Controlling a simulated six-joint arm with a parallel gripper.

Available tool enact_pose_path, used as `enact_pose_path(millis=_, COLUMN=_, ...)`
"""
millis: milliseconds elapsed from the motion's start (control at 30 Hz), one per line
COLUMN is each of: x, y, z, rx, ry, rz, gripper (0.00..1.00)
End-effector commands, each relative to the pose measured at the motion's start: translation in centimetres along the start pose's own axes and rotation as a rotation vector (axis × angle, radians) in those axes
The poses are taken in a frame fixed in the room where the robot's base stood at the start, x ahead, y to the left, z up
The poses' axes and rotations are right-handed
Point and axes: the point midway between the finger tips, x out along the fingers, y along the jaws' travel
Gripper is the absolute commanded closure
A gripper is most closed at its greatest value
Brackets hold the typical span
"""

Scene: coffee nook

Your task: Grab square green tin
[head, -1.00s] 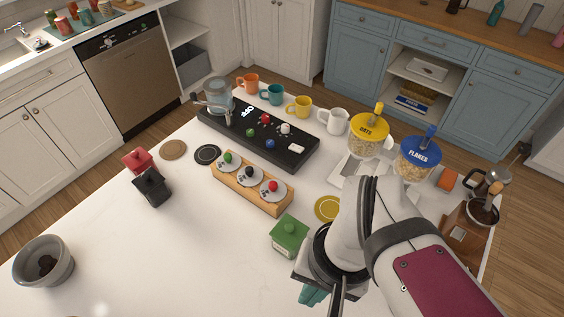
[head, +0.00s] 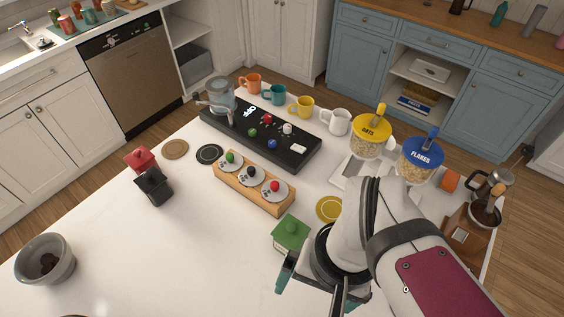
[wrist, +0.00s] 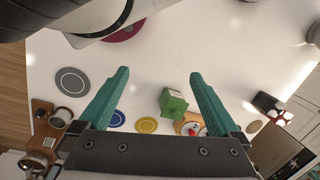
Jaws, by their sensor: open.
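In the wrist view the green tin (wrist: 173,104) shows between the two teal fingers, nearer the right one. My gripper (head: 318,288) is open and empty; it also shows in the wrist view (wrist: 159,74). In the head view one teal finger is close to the tin's lower right side; I cannot tell whether it touches. My wrist hides part of the other finger.
A wooden rack (head: 253,183) with several knobbed discs stands behind the tin. A yellow coaster (head: 329,209) lies to its right rear. A red tin (head: 140,160) and a black tin (head: 153,187) stand far left. The table left of the green tin is clear.

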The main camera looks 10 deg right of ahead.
Motion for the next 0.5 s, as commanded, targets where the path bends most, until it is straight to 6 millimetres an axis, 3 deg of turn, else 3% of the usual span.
enact_pose_path(millis=200, x=0.1, y=-0.2, z=-0.1, rx=-0.004, ry=0.001, rz=-0.006, gripper=0.0)
enact_pose_path(millis=267, x=0.5, y=-1.9, z=-0.7, rx=-0.029, ry=0.005, rz=-0.044, gripper=0.0)
enact_pose_path(millis=367, x=2.4, y=-8.8, z=-3.0, rx=-0.073, ry=0.042, rz=-0.202, gripper=0.0)
enact_pose_path(millis=400, x=3.5, y=-12.5, z=-4.1, rx=-0.061, ry=0.072, rz=-0.279, gripper=0.0)
enact_pose_path(millis=500, x=7.5, y=-19.8, z=-7.1, rx=0.065, ry=0.204, rz=-0.393, gripper=0.0)
